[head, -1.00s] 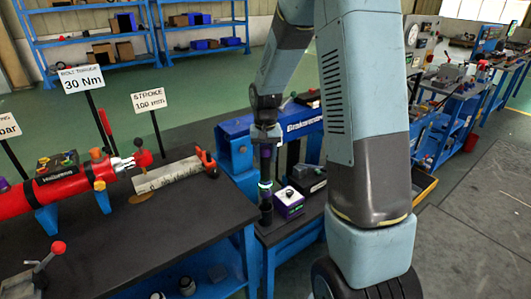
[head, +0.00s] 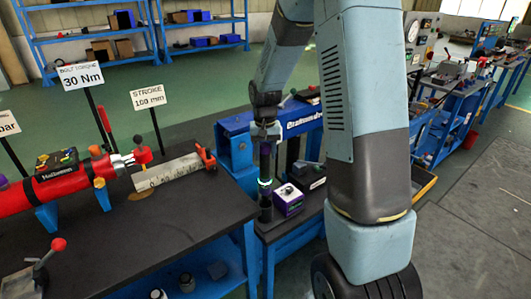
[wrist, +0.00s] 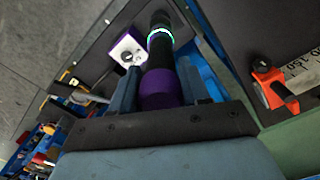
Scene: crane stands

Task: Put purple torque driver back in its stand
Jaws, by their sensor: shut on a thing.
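The torque driver (head: 265,165) is a dark upright cylinder with a glowing green-white ring. In the wrist view its purple cap (wrist: 161,90) sits between my fingers and its black body (wrist: 160,55) runs away from me. My gripper (head: 265,135) is shut on its upper end. The lower end is close to the bench top, beside a purple box with a pale top and dark knob (head: 288,200), also in the wrist view (wrist: 127,48). I cannot tell whether the dark lower part is the driver or a stand around it.
A blue press frame (head: 235,145) stands close behind the driver. The black bench with a red cylinder (head: 62,186) and a grey bar with an orange clamp (head: 168,173) is to the left. Sign posts rise from that bench. A dark case (head: 308,174) lies right of the driver.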

